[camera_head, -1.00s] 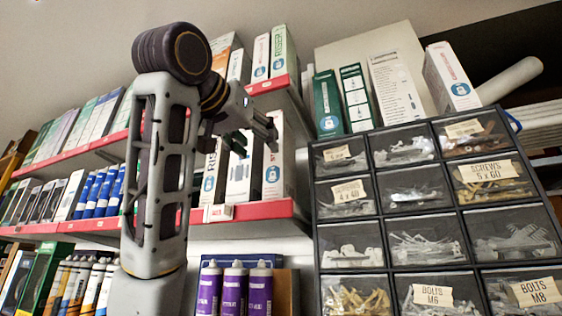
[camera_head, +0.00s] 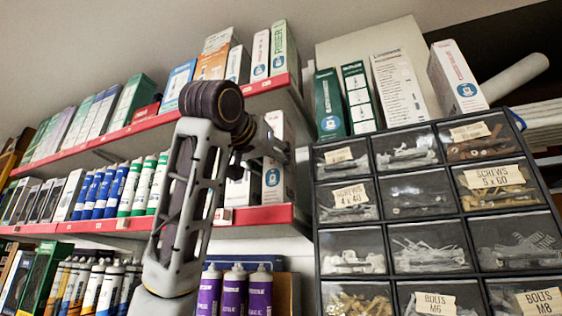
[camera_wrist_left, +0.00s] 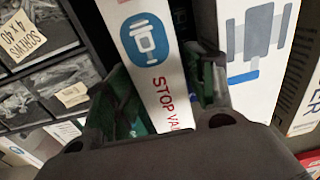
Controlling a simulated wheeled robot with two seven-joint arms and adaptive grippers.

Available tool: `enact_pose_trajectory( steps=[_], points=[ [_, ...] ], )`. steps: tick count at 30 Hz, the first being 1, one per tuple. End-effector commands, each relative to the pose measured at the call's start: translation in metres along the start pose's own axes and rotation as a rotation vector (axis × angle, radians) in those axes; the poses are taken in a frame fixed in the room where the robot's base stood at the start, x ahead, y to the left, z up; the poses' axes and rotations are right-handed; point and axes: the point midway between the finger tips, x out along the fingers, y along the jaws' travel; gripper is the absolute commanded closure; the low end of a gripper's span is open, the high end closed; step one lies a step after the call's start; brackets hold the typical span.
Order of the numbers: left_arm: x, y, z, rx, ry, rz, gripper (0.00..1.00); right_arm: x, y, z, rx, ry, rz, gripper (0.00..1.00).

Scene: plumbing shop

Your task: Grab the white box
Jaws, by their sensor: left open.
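A white box (camera_head: 273,178) with a blue round logo stands upright at the right end of the middle red-edged shelf. In the left wrist view the white box (camera_wrist_left: 152,60) shows its blue logo and red "STOP VA..." lettering. My left gripper (camera_head: 281,152) is in front of this box in the head view. In the left wrist view the open left gripper (camera_wrist_left: 165,88) has one finger on each side of the box. I cannot tell whether either finger touches it. My right gripper is in neither view.
A neighbouring white box (camera_wrist_left: 253,50) with a blue-grey drawing stands close beside one finger. A black drawer cabinet (camera_head: 312,225) with screws and bolts is right of the shelf end. The upper shelf (camera_head: 265,85) runs above. Purple tubes (camera_head: 234,290) stand below.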

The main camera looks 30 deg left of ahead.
Motion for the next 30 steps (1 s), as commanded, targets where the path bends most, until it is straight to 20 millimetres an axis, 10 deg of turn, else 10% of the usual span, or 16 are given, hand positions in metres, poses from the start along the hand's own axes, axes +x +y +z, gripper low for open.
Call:
enact_pose_trajectory(
  steps=[30],
  points=[
    [0.047,0.0,-0.004,0.0,-0.001,-0.001,0.45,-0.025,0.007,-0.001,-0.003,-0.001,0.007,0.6]
  ],
)
